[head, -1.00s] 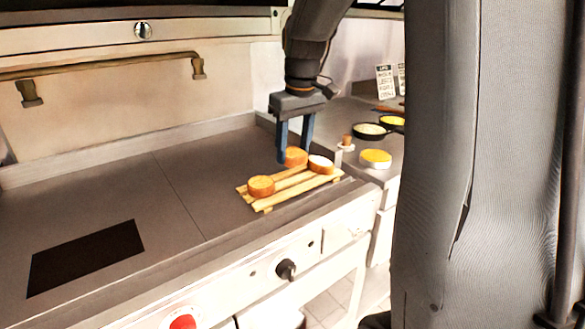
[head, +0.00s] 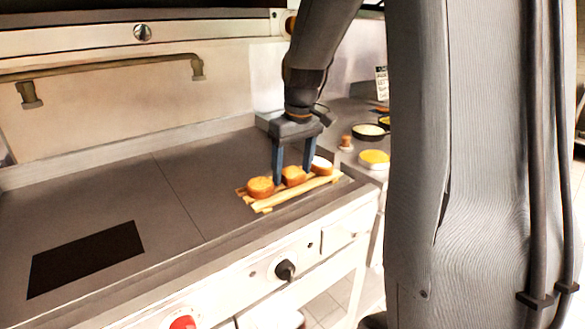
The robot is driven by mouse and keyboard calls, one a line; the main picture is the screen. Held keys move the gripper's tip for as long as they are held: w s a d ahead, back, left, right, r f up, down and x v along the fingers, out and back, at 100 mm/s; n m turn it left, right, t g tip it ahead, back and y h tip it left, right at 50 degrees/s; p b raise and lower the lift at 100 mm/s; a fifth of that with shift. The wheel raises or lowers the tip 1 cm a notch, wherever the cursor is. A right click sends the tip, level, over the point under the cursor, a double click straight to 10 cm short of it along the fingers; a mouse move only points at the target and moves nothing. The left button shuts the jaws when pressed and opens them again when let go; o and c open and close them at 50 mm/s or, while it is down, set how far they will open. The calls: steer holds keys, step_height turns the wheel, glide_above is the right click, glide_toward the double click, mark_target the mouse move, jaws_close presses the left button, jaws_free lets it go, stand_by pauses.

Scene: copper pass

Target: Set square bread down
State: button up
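The square bread (head: 293,176) is the middle one of three pieces in a row on a slatted wooden board (head: 264,208). It looks squarer than its neighbours and seems to rest on the slats. My gripper (head: 293,172) points straight down over it, with one finger on each side of the bread. The fingers are spread about as wide as the bread. I cannot tell whether they press on it or stand slightly clear. A round bread piece (head: 260,187) sits left of it, and a pale-topped round piece (head: 321,165) sits right, close to the right finger.
The grey counter (head: 190,190) left of the board is clear up to a dark rectangular plate (head: 85,258). Right of the board stand a small brown-topped shaker (head: 346,142), a yellow-topped round dish (head: 375,158) and a dark pan (head: 368,131). My arm hides part of the right side.

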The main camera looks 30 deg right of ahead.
mark_target(295, 174)
steer(key=r, duration=0.5)
steer(key=s+r, duration=0.1)
steer(key=r, duration=0.1)
steer(key=shift+d+r, duration=0.1)
steer(key=shift+r, duration=0.3)
stand_by(0.4)
